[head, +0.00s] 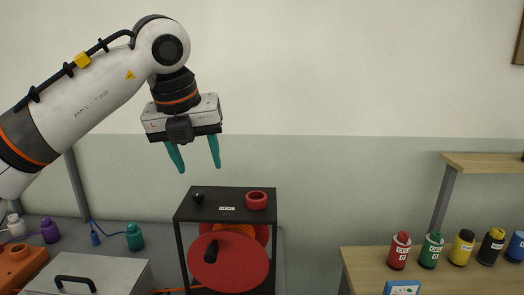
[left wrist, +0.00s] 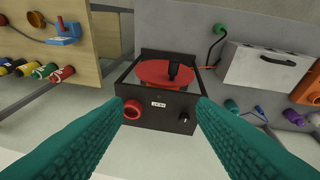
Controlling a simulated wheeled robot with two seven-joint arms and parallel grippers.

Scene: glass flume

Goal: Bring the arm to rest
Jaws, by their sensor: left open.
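My left gripper (head: 194,158) hangs in the air above a black open frame (head: 226,205). Its two teal fingers point down and stand apart, with nothing between them. The frame holds a red disc (head: 232,268) with a black handle (head: 210,252). A red ring (head: 257,200) and a small black knob (head: 198,197) are on the frame's top. The left wrist view shows the frame (left wrist: 160,104) below and between the open fingers, apart from them. My right gripper is in neither view.
A grey lidded box (head: 115,272) with a black handle stands left of the frame, near a teal bottle (head: 135,237) and a purple bottle (head: 49,231). A wooden bench (head: 365,262) at right bears a row of several coloured canisters, including a red one (head: 399,253). The air around the gripper is clear.

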